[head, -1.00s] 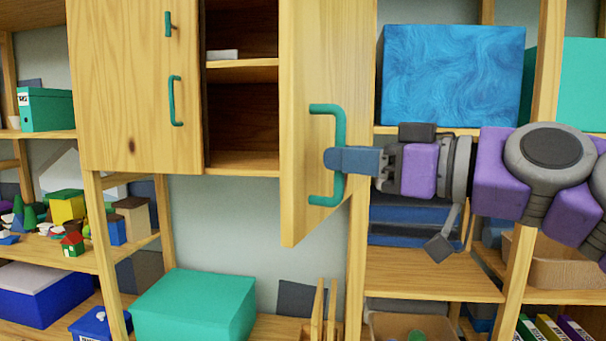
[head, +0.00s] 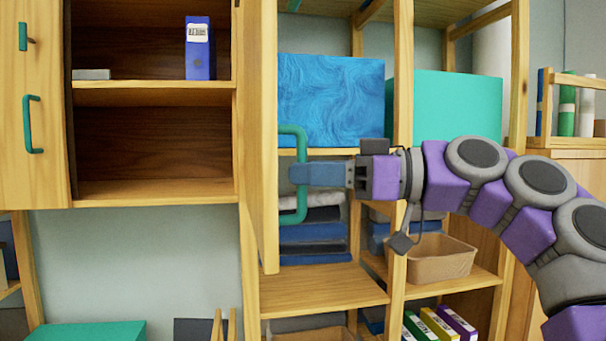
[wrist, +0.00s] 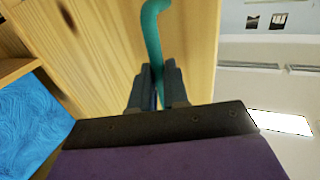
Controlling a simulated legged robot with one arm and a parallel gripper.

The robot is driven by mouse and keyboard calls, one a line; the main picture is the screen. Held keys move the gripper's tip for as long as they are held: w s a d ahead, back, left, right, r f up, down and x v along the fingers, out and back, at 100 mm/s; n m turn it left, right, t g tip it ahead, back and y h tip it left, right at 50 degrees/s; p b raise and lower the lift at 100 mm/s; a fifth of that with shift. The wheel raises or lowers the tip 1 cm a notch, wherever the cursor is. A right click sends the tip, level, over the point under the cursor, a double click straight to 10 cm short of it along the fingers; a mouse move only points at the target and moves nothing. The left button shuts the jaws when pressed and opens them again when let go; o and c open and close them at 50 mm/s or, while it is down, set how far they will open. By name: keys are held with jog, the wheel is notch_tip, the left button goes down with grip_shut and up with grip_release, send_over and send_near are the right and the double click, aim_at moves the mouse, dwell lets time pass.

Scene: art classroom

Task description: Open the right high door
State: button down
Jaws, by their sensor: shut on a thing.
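The right high door (head: 265,130) is a light wooden panel, swung wide open and seen nearly edge-on in the head view. Its green handle (head: 302,205) is on the side facing right. My gripper (head: 297,174) is shut on the handle's upright bar. In the wrist view, the two dark fingers (wrist: 158,85) close around the green handle (wrist: 152,28), with the wooden door (wrist: 90,45) behind. The cabinet's right compartment (head: 150,145) shows its dark inside and a shelf. The left door (head: 35,110), with its own green handle (head: 30,125), is shut.
A blue binder (head: 199,50) and a small pale block (head: 91,74) stand on the cabinet's shelf. Right of the door, open shelving holds a blue swirled box (head: 330,97), a teal box (head: 443,106) and a brown bin (head: 430,258). A wooden post (head: 398,200) stands behind my arm.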

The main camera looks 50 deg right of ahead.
jog(key=shift+d+r, duration=0.1)
jog(key=shift+d, duration=0.05)
jog(key=c, duration=1.5)
grip_release()
jog(key=shift+w, duration=0.15)
jog(key=shift+o, duration=0.7)
jog(key=shift+w+d, duration=0.15)
jog(key=shift+w, duration=0.15)
jog(key=shift+o, duration=1)
jog(key=shift+d+f, duration=0.2)
jog(key=shift+s+a, duration=0.1)
jog(key=shift+a, duration=0.15)
jog(key=p+v, duration=0.6)
jog(key=v, duration=1.1)
jog(key=shift+s+d, duration=0.2)
jog(key=shift+d, duration=0.1)
